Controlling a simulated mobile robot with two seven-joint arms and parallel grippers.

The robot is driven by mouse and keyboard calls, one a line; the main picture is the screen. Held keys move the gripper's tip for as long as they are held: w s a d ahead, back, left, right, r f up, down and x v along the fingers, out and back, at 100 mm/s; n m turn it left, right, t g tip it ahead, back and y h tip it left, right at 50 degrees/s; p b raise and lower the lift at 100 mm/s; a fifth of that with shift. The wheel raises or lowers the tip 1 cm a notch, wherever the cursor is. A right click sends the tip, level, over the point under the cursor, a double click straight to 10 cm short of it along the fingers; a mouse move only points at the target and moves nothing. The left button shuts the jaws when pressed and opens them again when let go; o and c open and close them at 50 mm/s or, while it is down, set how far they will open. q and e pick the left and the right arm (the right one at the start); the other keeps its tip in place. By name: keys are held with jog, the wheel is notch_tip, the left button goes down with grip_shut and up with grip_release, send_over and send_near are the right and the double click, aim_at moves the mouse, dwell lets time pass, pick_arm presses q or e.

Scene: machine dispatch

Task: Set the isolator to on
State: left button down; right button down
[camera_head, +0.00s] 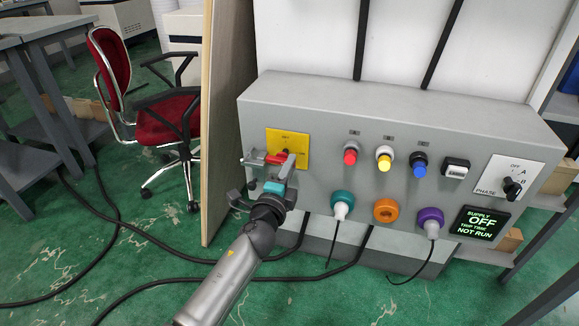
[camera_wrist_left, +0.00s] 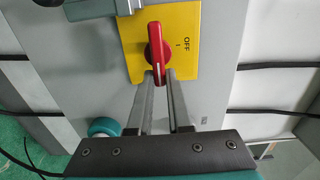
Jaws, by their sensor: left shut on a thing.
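The isolator is a red rotary handle (camera_wrist_left: 155,50) on a yellow plate (camera_wrist_left: 128,35) marked OFF and I. The red handle (camera_head: 276,158) lies roughly level across the yellow plate (camera_head: 298,145) at the left of the grey panel. My left gripper (camera_wrist_left: 160,78) is shut on the handle, with a finger on each side of its narrow end. In the head view my left gripper (camera_head: 285,165) partly hides the plate and handle. A dark display (camera_head: 480,223) reads SUPPLY OFF and NOT RUN. My right gripper is not in view.
The grey panel (camera_head: 330,103) carries red (camera_head: 350,156), yellow (camera_head: 384,162) and blue (camera_head: 419,168) buttons. Teal (camera_head: 342,202), orange (camera_head: 387,210) and purple (camera_head: 431,221) sockets are below. A PHASE selector (camera_head: 512,187) is at right. Grey parts (camera_head: 236,197) stand close left of my gripper.

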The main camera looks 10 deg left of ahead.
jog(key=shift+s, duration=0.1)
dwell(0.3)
pick_arm(q)
jog(key=c, duration=0.8)
grip_release()
jog(key=shift+c, duration=0.2)
jog(key=s+p, duration=0.1)
jog(key=s, duration=1.4)
jog(key=shift+a, duration=0.25)
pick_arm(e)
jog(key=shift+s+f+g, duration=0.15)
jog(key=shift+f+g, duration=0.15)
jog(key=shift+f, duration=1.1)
pick_arm(q)
jog(key=shift+s+f, duration=0.1)
jog(key=shift+f, duration=0.05)
